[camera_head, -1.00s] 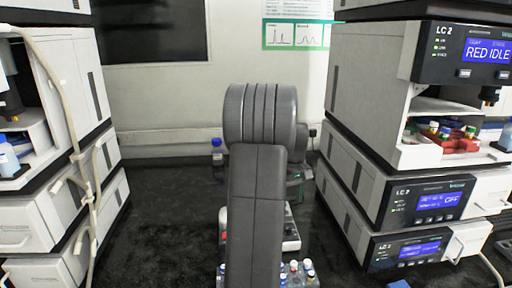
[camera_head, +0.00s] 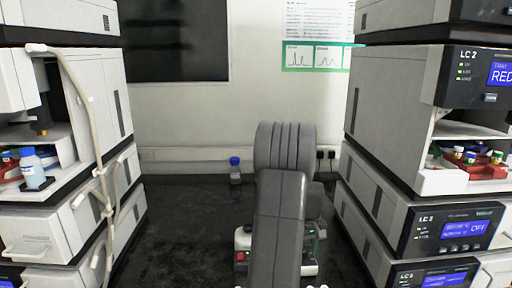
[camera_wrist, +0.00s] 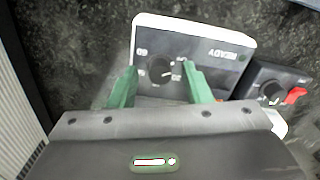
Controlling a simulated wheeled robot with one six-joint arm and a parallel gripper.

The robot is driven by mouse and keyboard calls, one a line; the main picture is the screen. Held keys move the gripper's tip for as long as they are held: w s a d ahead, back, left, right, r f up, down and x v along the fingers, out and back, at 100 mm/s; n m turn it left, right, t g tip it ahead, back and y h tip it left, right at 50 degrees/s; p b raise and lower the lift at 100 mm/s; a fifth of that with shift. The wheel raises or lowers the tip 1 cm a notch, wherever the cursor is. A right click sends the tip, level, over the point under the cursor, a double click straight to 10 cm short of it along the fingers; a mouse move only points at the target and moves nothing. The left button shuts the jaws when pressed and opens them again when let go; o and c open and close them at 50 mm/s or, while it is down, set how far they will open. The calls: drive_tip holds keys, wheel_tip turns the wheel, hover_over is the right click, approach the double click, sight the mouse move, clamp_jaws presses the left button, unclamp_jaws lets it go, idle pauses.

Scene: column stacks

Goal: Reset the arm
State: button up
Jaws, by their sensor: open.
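My arm (camera_head: 280,215) stands upright in the middle of the head view, its grey links hiding part of the bench behind it. The fingers are over a white-edged device (camera_wrist: 219,27) with a dark panel, a round knob and the word READY. I cannot tell whether they touch it. In the head view the fingers are largely hidden behind my arm.
LC stacks stand at left (camera_head: 75,85) and right (camera_head: 400,105). A blue-capped bottle (camera_head: 235,172) stands on the dark bench near the back wall. A white bottle (camera_head: 33,172) sits in the left stack. A second knob box (camera_wrist: 275,88) lies beside the device.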

drive_tip(key=shift+r, duration=0.1)
wheel_tip(320, 180, up, 14)
wheel_tip(320, 180, down, 14)
drive_tip(key=shift+r, duration=0.1)
drive_tip(key=shift+f, duration=0.25)
drive_tip(key=m, duration=1.5)
drive_tip(key=shift+m, duration=2.9)
